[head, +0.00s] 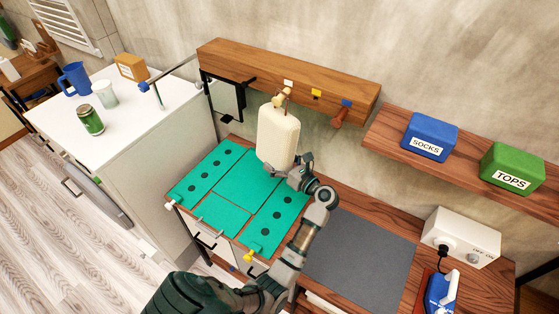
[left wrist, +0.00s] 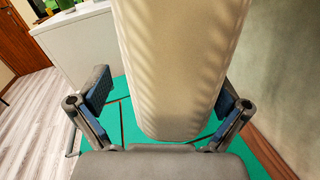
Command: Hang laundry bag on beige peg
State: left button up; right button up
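The cream laundry bag (head: 278,138) hangs upright against the wall below the wooden rail (head: 250,64). Its top is at the beige peg (head: 280,100), and a thin loop shows there; whether the loop is fully over the peg is too small to tell. My left gripper (head: 299,174) is at the bag's lower right. In the left wrist view, the bag (left wrist: 172,70) stands in front of the open left gripper (left wrist: 162,105), with the spread fingers either side and gaps beside its lower end. My right gripper is out of view.
The rail has white, yellow and blue tags and a reddish-brown peg (head: 339,117). A green panelled mat (head: 222,212) lies below. A shelf (head: 390,137) at right holds blue (head: 430,136) and green (head: 512,167) boxes. A white counter (head: 120,120) stands left.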

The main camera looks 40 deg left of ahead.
pick_arm(q)
jog(key=shift+f, duration=0.1)
jog(key=shift+d, duration=0.3)
jog(key=s+d, duration=0.1)
jog(key=d, duration=1)
jog(key=shift+s+d, duration=0.2)
jog(key=shift+s, duration=0.15)
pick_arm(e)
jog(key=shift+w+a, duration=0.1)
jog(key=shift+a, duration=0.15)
